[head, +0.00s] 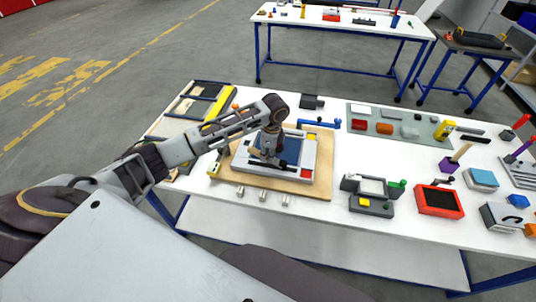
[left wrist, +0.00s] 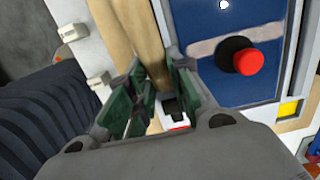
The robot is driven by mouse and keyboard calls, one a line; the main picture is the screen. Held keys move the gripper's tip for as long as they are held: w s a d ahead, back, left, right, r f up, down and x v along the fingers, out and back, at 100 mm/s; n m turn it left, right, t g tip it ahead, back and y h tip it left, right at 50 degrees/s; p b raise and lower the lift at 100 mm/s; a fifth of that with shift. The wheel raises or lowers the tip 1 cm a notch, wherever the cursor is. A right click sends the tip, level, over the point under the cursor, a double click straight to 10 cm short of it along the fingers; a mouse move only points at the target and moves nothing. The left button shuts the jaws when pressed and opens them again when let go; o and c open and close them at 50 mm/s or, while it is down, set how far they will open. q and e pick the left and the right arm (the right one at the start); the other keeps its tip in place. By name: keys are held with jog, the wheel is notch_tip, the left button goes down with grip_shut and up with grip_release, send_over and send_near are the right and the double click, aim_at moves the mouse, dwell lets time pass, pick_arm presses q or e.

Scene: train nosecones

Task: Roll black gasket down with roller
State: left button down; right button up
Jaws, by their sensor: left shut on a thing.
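A light grey frame (head: 302,165) with a blue panel (head: 291,148) lies on a wooden board (head: 318,185). My left gripper (head: 268,150) is low over the panel. A dark bar, which looks like the black roller (head: 262,160), lies crosswise at its fingertips. The blue panel (left wrist: 230,88) there bears a pale strip and a black knob with a red cap (left wrist: 248,62). I cannot make out the black gasket separately. My right gripper is out of view.
Several small metal blocks (head: 262,195) line the table's front edge. A yellow-edged rack (head: 218,104) stands left of the board. A grey device (head: 371,205), a red-framed tray (head: 438,200) and other tools stand to the right. White tabletop (head: 335,160) is free beside the board.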

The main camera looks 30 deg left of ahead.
pick_arm(q)
jog(key=shift+d+r, duration=0.1)
dwell(0.7)
jog(key=shift+w+d, duration=0.3)
jog(key=shift+d, duration=0.6)
dwell(0.3)
jog(key=shift+s+f, duration=0.1)
jog(key=shift+f, duration=0.1)
dwell(1.4)
jog(key=shift+d+r, duration=0.1)
jog(key=shift+r, duration=0.1)
dwell(0.5)
jog(key=shift+w+d, duration=0.3)
jog(key=shift+d, duration=0.5)
jog(key=shift+d, duration=0.15)
dwell(0.3)
